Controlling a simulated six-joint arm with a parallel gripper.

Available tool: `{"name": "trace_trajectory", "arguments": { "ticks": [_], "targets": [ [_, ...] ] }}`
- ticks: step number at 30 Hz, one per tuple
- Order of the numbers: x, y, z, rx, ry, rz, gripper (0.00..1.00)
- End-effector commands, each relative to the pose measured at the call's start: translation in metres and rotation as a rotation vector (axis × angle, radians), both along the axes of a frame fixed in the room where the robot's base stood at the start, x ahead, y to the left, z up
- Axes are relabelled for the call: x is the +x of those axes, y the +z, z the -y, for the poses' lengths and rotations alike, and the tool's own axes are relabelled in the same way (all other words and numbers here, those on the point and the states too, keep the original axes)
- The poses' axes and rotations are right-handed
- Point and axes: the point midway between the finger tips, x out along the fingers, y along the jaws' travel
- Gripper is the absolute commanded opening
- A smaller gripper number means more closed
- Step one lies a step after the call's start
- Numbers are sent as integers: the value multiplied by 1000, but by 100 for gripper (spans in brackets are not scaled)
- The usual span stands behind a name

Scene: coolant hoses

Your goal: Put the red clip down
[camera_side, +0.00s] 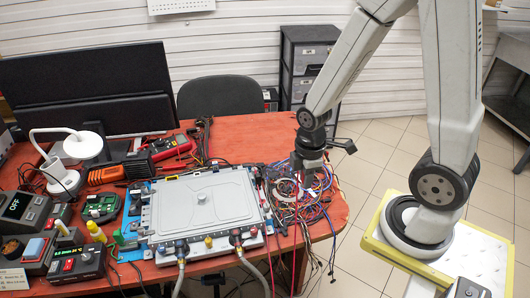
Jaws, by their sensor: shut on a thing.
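My gripper (311,166) points down over a tangle of wires at the right part of the red table (240,128). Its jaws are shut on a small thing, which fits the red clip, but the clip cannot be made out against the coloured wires. The grey flat unit (205,203) lies left of my gripper, apart from it. Two hoses, a left one (180,272) and a right one (245,262), meet fittings with reddish parts on the unit's front edge.
The wire bundle (291,190) lies under and around my gripper and hangs over the table's front edge. Meters and tools, a lamp (84,145) and a monitor (88,90) crowd the left. A strip of table behind the unit is bare.

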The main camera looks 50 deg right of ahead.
Motion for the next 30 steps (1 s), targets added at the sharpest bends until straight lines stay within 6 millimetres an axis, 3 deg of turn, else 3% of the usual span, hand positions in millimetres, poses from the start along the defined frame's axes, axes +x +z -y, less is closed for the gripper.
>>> {"name": "trace_trajectory", "arguments": {
  "ticks": [21, 30],
  "targets": [
    [10, -92, 59, 1, -81, -4, 0],
    [8, -111, 70, 0, -96, -1, 0]
  ]
}}
